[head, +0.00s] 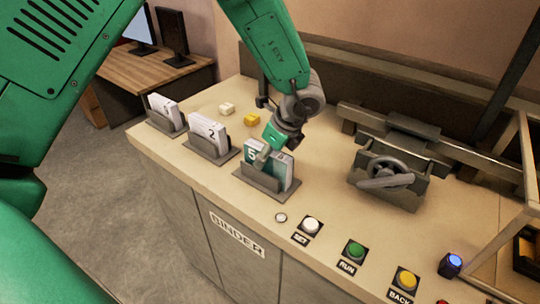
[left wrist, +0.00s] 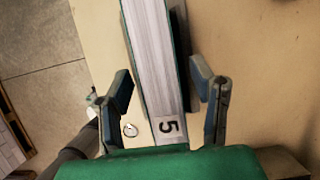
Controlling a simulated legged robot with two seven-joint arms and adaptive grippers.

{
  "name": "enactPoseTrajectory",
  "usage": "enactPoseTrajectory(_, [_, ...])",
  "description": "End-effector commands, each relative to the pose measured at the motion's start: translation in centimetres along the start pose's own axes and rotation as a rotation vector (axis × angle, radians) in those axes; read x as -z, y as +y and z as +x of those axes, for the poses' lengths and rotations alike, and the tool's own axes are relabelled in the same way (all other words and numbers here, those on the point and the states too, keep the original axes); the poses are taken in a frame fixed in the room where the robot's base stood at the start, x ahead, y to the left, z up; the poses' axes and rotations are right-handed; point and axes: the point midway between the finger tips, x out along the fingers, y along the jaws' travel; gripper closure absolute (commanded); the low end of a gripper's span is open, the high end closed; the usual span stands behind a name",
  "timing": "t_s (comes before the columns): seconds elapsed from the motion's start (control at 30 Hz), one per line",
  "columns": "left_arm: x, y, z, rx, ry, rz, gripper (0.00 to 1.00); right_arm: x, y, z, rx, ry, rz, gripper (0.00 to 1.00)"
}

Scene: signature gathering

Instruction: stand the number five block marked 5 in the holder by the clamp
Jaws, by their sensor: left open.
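The number five block (head: 279,170) is a green-covered stack of white sheets standing upright in a grey holder (head: 263,187) on the bench. In the left wrist view the block marked 5 (left wrist: 158,70) lies between my two fingers. My left gripper (head: 272,151) is open and straddles the block's top from above; gaps show on both sides in the left wrist view (left wrist: 160,88). The clamp (head: 388,178), a grey vice with a handwheel, stands to the right on the bench. I cannot make out an empty holder by it. My right gripper is not in view.
Two more holders with blocks, one marked 2 (head: 208,135) and another (head: 165,112), stand to the left. Buttons including green (head: 354,251) and yellow (head: 406,280) line the front edge. A framed structure (head: 513,225) is at right. Bench between block and clamp is clear.

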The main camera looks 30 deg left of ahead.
Motion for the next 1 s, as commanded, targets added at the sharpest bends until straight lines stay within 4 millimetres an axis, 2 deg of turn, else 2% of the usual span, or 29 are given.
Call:
enactPoseTrajectory(0.4, [0.1, -0.2, -8.2, 0.005, -0.001, 0.0, 0.49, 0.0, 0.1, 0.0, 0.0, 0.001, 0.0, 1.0])
enactPoseTrajectory(0.53, [0.1, -0.2, -10.1, 0.003, 0.001, -0.002, 0.49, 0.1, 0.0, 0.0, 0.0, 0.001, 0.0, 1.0])
enactPoseTrajectory(0.7, [0.0, -0.2, -11.3, 0.001, 0.0, 0.0, 0.49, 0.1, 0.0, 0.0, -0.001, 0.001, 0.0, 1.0])
enactPoseTrajectory(1.0, [0.1, -0.1, -11.6, 0.001, -0.001, 0.0, 0.49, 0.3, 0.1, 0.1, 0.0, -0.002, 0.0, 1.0])
